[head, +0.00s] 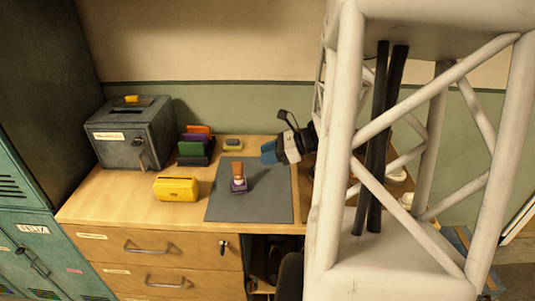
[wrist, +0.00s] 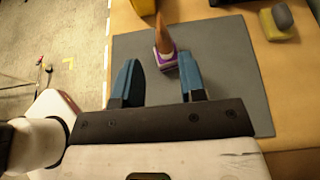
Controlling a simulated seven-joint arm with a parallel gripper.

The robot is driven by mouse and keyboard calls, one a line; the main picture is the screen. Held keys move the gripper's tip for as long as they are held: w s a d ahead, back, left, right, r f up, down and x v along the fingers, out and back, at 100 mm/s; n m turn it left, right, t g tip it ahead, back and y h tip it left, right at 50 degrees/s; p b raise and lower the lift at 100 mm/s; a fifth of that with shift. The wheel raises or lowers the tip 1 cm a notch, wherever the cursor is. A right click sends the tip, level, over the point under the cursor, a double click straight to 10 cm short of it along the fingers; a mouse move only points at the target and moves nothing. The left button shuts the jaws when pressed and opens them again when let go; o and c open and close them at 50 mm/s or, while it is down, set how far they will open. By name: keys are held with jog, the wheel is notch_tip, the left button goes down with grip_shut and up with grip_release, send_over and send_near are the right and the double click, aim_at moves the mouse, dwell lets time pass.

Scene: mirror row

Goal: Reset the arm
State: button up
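My gripper (head: 268,153) has blue fingers and hangs above the desk, right of and higher than a stamp-like object (head: 238,178). In the wrist view my gripper (wrist: 160,62) is open, with nothing between its fingers. The stamp-like object has an orange-brown handle and a purple and white base; it stands upright on a dark grey mat (head: 268,203). The wrist view also shows this object (wrist: 165,55), just beyond the fingertips and apart from them, and the mat (wrist: 232,85). The lower arm is partly hidden behind a white frame in the head view.
On the wooden desk (head: 135,205) are a yellow box (head: 176,189), a dark rack with coloured items (head: 195,148), a small yellow-grey object (head: 232,144) and a grey metal box (head: 130,135). Teal lockers (head: 40,240) stand at left. The mat's front is clear.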

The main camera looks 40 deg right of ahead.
jog(key=shift+a, duration=0.1)
dwell(0.3)
jog(key=s+a+r+n+g+h, duration=0.2)
jog(key=s+a+r+n+h, duration=0.1)
jog(key=a+n, duration=0.6)
jog(key=s+a+r+n+g+h, duration=0.2)
jog(key=s+a+n, duration=0.4)
jog(key=a+n, duration=0.3)
jog(key=s+a+r+n+g+h, duration=0.2)
jog(key=s+a+r+n+h, duration=0.2)
jog(key=a+n, duration=0.4)
jog(key=shift+s+a+r+n+g+h, duration=0.35)
jog(key=shift+s+a+r, duration=0.3)
jog(key=shift+a, duration=1.55)
jog(key=shift+w+r, duration=0.1)
